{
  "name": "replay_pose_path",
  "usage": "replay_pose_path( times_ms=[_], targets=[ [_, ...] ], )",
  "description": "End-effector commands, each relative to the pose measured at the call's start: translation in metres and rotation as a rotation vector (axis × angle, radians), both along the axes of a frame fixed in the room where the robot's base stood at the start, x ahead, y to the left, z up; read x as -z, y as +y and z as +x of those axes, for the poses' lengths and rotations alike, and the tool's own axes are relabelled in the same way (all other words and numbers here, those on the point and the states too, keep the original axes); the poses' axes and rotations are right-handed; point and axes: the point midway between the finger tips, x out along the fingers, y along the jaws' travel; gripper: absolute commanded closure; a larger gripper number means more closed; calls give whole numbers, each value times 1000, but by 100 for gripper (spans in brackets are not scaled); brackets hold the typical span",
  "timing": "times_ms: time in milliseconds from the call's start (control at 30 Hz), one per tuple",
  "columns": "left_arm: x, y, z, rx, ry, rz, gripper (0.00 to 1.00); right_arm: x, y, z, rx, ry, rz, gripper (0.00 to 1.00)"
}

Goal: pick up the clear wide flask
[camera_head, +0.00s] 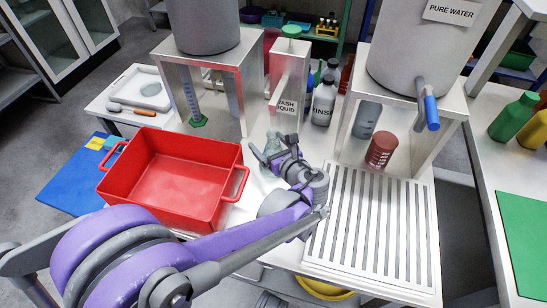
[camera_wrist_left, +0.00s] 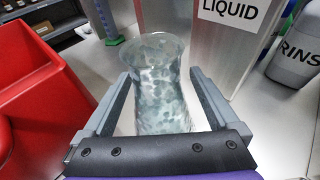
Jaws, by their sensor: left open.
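The clear wide flask (camera_wrist_left: 155,85) stands upright on the white table, with a mottled grey-green look and a flared rim in the left wrist view. In the head view the flask (camera_head: 273,143) is small and partly hidden by my gripper. My left gripper (camera_head: 269,155) is open, with one finger on each side of the flask in the left wrist view. A gap shows between the flask and the fingers; whether its lower part touches anything is hidden. My right gripper is not in view.
A red bin (camera_head: 172,168) stands close on the left. A wash liquid dispenser (camera_head: 290,75) stands just behind the flask. A grey rinse bottle (camera_head: 324,102) is behind right. A slatted drain rack (camera_head: 372,228) and a dark red cup (camera_head: 381,150) are to the right.

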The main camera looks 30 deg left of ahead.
Motion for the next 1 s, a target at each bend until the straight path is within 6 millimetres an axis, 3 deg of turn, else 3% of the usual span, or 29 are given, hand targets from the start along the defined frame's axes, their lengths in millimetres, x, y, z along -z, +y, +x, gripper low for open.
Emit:
replay_pose_path(
  times_ms=[133, 633, 1000],
  targets=[
    [0, 0, 0, 0, 0, 0, 9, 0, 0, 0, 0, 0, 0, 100],
    [0, 0, 0, 0, 0, 0, 99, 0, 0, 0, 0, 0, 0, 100],
    [-1, 0, 0, 0, 0, 0, 100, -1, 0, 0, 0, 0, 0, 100]
  ],
)
